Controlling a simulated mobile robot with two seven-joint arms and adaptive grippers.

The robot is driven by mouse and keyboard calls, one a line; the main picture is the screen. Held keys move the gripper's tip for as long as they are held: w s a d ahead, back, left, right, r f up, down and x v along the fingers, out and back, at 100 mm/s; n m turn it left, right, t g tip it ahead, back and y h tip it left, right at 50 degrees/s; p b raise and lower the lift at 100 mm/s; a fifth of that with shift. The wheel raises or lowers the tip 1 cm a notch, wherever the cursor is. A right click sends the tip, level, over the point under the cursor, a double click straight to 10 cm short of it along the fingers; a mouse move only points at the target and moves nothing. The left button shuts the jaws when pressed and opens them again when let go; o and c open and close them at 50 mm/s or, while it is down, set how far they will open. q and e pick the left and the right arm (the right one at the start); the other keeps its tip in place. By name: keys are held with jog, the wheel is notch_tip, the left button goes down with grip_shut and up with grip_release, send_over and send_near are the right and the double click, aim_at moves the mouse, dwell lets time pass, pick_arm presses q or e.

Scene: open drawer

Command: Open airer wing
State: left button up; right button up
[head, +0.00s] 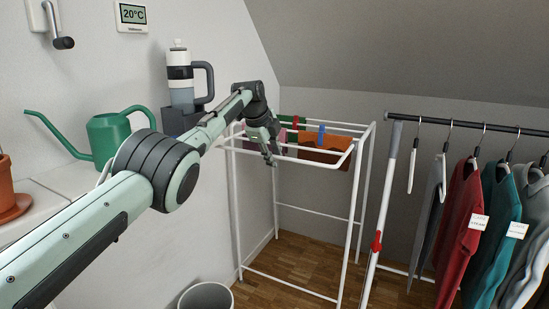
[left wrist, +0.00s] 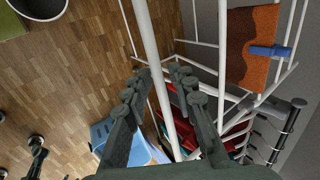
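The white airer (head: 352,218) stands against the back wall in the head view, with cloths pegged on its top rails. Its front top rail (head: 310,151) runs beside my left gripper. My left gripper (head: 270,157) points down at the airer's front left top. In the left wrist view its two fingers (left wrist: 160,75) are apart. A white bar (left wrist: 149,40) runs between them; I cannot tell whether they touch it. An orange-brown cloth (head: 322,149) with a blue peg (head: 321,134) hangs on the airer. My right gripper is not seen.
A white pole with a red clip (head: 376,243) stands right of the airer, before a rail of hanging clothes (head: 463,215). A bin (head: 206,297) is on the floor below. A bottle (head: 180,80) and green watering can (head: 105,135) are at left. A light blue basket (left wrist: 103,132) shows in the wrist view.

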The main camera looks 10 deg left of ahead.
pick_arm(q)
jog(key=shift+w+d+f, duration=0.1)
jog(key=shift+f, duration=0.05)
jog(key=v, duration=1.2)
